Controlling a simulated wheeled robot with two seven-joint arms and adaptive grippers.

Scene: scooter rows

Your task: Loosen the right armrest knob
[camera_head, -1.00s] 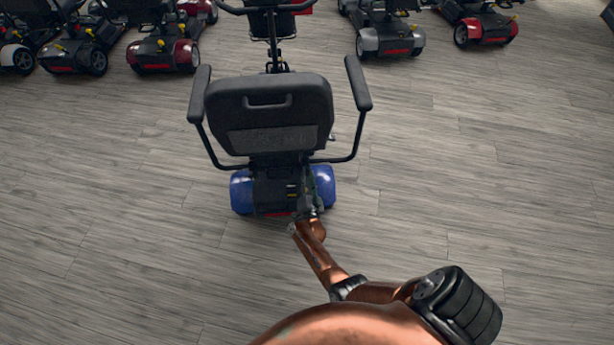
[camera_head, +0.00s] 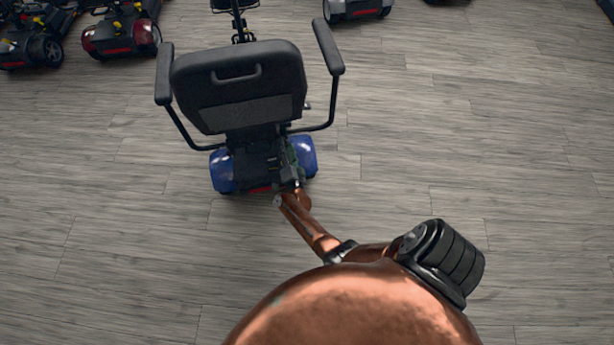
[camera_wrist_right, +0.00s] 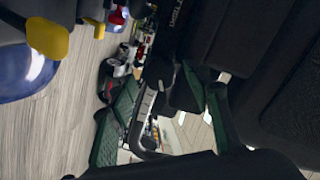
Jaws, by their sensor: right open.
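A scooter with a black seat (camera_head: 240,85) and blue rear covers (camera_head: 306,155) stands with its back to me. Its right armrest (camera_head: 327,45) is up, on a bent black tube. My right gripper (camera_head: 293,158) is behind and below the seat, on the right side near the rear cover, small and partly hidden. In the right wrist view my right gripper (camera_wrist_right: 165,110) shows green-padded fingers spread apart. A dark bracket (camera_wrist_right: 183,90) lies between or just beyond them. I cannot clearly pick out the armrest knob. My left gripper is out of view.
Other scooters (camera_head: 120,32) are parked in a row at the back. The wooden floor (camera_head: 480,140) is clear on both sides.

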